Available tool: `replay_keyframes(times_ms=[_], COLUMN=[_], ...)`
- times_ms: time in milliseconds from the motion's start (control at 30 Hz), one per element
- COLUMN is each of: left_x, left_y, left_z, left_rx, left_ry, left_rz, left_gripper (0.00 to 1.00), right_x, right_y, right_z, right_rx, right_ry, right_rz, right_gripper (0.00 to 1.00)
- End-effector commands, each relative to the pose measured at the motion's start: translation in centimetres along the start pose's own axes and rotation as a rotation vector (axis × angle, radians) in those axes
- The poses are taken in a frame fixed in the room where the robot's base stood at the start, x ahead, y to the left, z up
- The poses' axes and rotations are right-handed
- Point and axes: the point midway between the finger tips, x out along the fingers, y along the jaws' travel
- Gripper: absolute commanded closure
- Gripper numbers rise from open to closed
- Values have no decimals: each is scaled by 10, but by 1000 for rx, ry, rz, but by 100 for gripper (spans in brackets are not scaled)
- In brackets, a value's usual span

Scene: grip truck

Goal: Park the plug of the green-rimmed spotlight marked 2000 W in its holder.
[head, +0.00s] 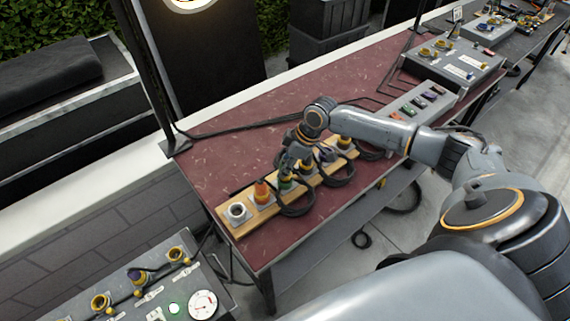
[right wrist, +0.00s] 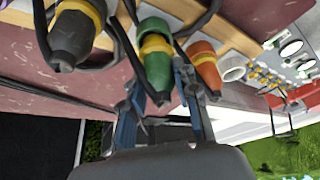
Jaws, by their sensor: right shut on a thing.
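A wooden holder strip (head: 229,226) with a row of round holders lies on the dark red bench. A green plug with a yellow band (head: 286,180) is at the strip, beside an orange plug (head: 262,192). My right gripper (head: 289,163) is above the green plug. In the right wrist view its fingers (right wrist: 160,88) are shut on the green plug (right wrist: 157,66), one on each side. The plug's far end is at the strip; I cannot tell how deep it sits. No green-rimmed spotlight or 2000 W mark can be made out. My left gripper is not in view.
An empty white holder (head: 237,212) is at the strip's near left end. Grey plugs with yellow bands (head: 343,142) stand at its other end. Black cable loops (head: 297,203) hang beside the strip. A grey socket box (head: 425,100) and control boxes stand farther right.

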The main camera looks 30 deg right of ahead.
Motion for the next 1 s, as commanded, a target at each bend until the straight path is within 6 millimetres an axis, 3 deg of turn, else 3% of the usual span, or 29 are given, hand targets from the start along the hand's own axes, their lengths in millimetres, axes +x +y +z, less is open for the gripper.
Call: replay_keyframes(times_ms=[900, 933, 1000], left_x=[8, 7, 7], left_y=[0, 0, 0], left_z=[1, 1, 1], left_rx=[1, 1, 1], left_ry=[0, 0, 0], left_rz=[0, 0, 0], left_gripper=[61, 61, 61], right_x=[16, 15, 15], right_y=[0, 0, 0], right_z=[6, 6, 6], right_rx=[0, 0, 0], right_ry=[1, 1, 1], right_rz=[0, 0, 0], right_gripper=[100, 64, 50])
